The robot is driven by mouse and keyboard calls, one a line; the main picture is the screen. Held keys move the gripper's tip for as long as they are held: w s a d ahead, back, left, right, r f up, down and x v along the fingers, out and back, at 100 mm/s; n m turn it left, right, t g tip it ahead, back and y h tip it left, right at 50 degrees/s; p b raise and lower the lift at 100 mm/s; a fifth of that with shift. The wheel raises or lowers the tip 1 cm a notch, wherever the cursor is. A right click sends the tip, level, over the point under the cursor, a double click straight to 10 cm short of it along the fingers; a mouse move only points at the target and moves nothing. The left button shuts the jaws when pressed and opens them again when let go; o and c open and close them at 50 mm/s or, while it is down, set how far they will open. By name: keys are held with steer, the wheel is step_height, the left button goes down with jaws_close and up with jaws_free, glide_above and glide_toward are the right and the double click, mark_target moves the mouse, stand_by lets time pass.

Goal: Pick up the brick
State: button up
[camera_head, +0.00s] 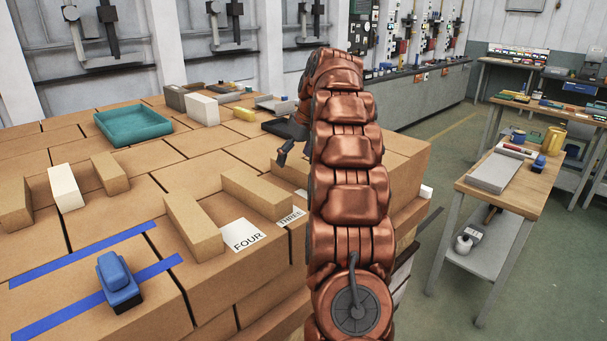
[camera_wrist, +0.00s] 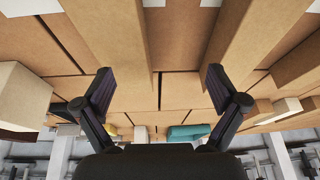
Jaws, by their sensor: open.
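Several brick-shaped blocks lie on the stacked cardboard boxes, and I cannot tell which one is the brick meant. Tan blocks lie beside the FOUR card (camera_head: 193,226), beside the THREE card (camera_head: 257,193) and at the left (camera_head: 110,173). A white block (camera_head: 65,187) stands among the left ones. My gripper is mostly hidden behind my copper arm in the head view; one dark finger shows above the boxes. In the wrist view my gripper (camera_wrist: 159,87) is open and empty, with box tops beyond. Long tan blocks (camera_wrist: 112,32) (camera_wrist: 235,40) and a pale block (camera_wrist: 22,95) show there.
A teal tray (camera_head: 133,122), a white block (camera_head: 202,109) and a yellow block (camera_head: 244,114) sit farther back. A blue object (camera_head: 120,282) stands by blue tape at the front left. A wooden-topped table (camera_head: 521,184) stands right, across open floor (camera_head: 434,250).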

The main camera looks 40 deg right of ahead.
mark_target(303, 165)
steer(key=d, duration=0.5)
steer(key=shift+s+f, duration=0.15)
steer(key=shift+p+x, duration=1.7)
steer(key=shift+x, duration=2.15)
steer(key=shift+s, duration=0.15)
steer(key=shift+c, duration=0.2)
steer(key=shift+d, duration=0.1)
jaws_close()
